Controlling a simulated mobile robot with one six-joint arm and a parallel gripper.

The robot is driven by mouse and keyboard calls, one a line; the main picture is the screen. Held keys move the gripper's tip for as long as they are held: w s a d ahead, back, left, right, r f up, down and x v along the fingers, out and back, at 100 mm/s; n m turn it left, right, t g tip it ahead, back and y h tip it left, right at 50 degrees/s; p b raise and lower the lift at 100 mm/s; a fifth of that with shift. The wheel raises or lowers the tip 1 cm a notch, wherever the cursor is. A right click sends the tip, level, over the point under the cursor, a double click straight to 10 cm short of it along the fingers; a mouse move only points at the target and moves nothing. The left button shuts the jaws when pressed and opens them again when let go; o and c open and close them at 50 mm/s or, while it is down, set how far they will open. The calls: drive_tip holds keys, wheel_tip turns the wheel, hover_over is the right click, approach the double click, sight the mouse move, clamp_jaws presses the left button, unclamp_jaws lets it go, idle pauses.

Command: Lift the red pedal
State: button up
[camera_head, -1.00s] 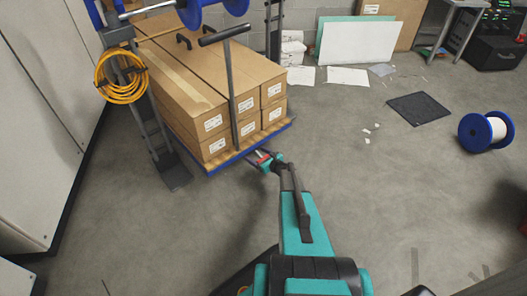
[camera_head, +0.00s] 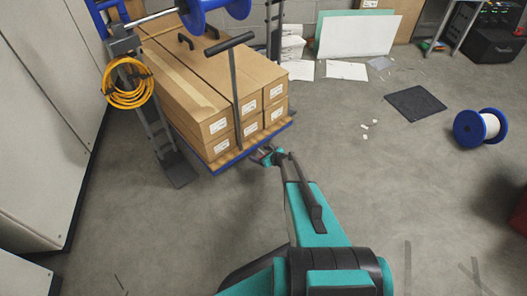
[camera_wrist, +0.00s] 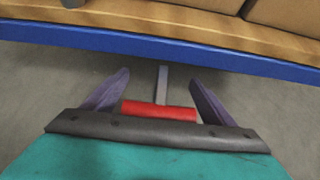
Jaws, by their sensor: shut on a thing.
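The red pedal (camera_wrist: 158,111) is a short red bar on a grey stem that runs toward the blue-edged cart (camera_wrist: 200,55). In the wrist view it lies crosswise between the two dark fingers of my gripper (camera_wrist: 160,82), which is shut on it. In the head view my gripper (camera_head: 265,153) is low at the cart's near right edge (camera_head: 250,148). The pedal is too small and covered there to make out clearly. I cannot tell how far it is raised.
Stacked cardboard boxes (camera_head: 185,95) and a grey T-handle (camera_head: 235,90) stand on the cart. A frame with a coiled yellow cable (camera_head: 127,85) stands at its left. A blue spool (camera_head: 480,128) and a dark mat (camera_head: 415,104) lie on the right. The near floor is mostly clear.

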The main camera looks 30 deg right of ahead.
drive_tip(key=shift+d+r, duration=0.1)
drive_tip(key=shift+w, duration=0.1)
idle(0.3)
drive_tip(key=o, duration=1.3)
drive_tip(key=shift+o, duration=0.2)
drive_tip(key=p+v, duration=0.1)
drive_tip(key=v, duration=1.2)
drive_tip(key=shift+s+r, duration=0.25)
drive_tip(key=shift+s, duration=0.05)
drive_tip(key=shift+p, duration=0.3)
